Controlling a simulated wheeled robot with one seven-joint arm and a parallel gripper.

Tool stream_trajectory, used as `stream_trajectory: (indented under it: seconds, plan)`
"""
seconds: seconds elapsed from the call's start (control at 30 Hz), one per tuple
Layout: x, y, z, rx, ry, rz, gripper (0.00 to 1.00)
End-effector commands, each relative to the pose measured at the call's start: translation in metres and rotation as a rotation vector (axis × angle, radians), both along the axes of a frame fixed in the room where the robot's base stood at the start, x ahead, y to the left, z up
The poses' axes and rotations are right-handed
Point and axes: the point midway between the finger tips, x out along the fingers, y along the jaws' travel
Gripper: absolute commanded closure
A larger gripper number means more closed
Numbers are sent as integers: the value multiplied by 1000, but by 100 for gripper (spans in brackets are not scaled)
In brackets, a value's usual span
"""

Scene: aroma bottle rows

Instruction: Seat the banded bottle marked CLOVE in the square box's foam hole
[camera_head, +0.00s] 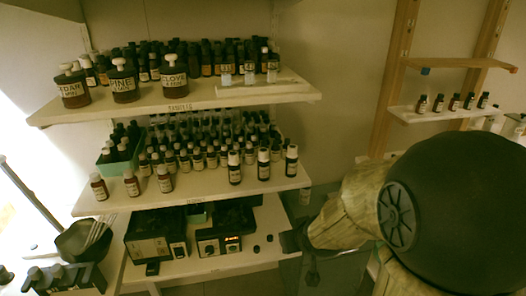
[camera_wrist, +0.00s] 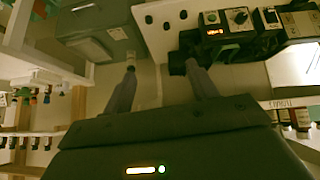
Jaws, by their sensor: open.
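I cannot pick out a square box with a foam hole for certain. My gripper (camera_head: 298,245) is beside the lower shelf's right end, away from the bottles. In the wrist view its two fingers (camera_wrist: 163,80) are apart with nothing between them.
The upper shelf (camera_head: 300,93) and middle shelf (camera_head: 215,192) hold dense bottle rows. A green tray (camera_head: 118,165) sits at the middle shelf's left. A device with a lit orange display (camera_head: 219,241) stands on the lower shelf. A small wall shelf (camera_head: 440,113) at right holds several bottles.

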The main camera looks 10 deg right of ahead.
Motion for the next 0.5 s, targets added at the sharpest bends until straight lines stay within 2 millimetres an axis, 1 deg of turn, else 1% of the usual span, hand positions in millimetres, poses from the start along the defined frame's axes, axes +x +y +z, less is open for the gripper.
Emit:
stream_trajectory:
  seconds: [0.03, 0.07, 0.1, 0.17, 0.2, 0.3, 0.33, 0.4, 0.5]
  plan:
    - [9, -11, 36, 4, -67, 1, 42]
    - [15, -12, 49, 9, -111, 14, 42]
    - [23, -13, 67, 17, -167, 36, 42]
    - [32, -14, 94, 35, -250, 69, 42]
    - [37, -13, 111, 50, -298, 96, 42]
    - [44, -9, 143, 90, -396, 154, 42]
    - [45, -8, 150, 101, -418, 168, 42]
    - [46, -4, 161, 122, -455, 196, 42]
    - [47, -2, 166, 136, -478, 215, 42]
